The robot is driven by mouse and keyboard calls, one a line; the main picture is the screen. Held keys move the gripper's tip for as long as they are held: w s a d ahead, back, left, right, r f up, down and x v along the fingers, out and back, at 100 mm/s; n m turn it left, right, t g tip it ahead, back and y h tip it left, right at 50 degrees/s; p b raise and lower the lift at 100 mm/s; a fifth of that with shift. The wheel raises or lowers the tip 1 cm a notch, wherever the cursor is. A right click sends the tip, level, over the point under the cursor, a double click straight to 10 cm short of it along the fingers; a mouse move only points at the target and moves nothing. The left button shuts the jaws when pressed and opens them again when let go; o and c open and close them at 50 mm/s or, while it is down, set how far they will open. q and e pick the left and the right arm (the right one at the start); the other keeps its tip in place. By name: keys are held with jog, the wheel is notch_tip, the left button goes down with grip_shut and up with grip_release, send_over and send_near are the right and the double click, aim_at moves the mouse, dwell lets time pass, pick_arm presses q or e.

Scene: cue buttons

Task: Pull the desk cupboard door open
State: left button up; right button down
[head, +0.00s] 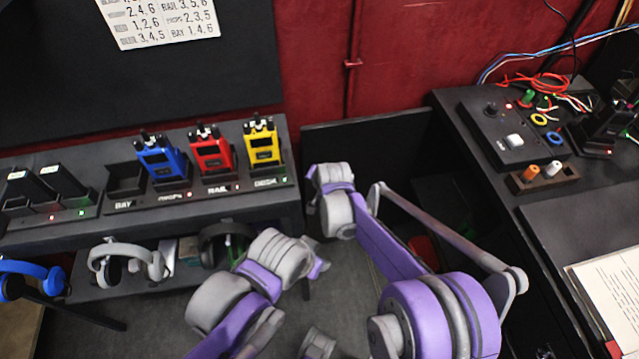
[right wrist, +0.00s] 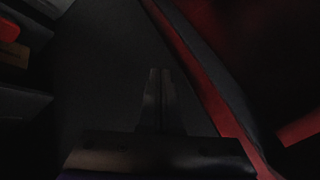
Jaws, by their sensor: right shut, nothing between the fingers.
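A dark panel (head: 372,138), which looks like the cupboard door, stands out from the left side of the black desk (head: 545,215), along the red wall. The dark space beside it under the desk is exposed, so the door appears open. My right arm reaches across in front of this panel, and its gripper is hidden in the head view. In the right wrist view my right gripper (right wrist: 161,72) is shut and empty, in front of a dark surface. Whether it touches the door I cannot tell. My left arm is at lower middle; its gripper is not visible.
A shelf at left holds blue (head: 163,160), red (head: 211,150) and yellow (head: 263,146) radios, with headphones (head: 128,262) below. The desk top carries a control box (head: 505,130), cables and a paper (head: 612,290). A red thing (head: 424,250) shows low behind my right arm.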

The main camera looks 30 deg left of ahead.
dwell(0.4)
jog(key=p+v, duration=0.1)
jog(key=v, duration=1)
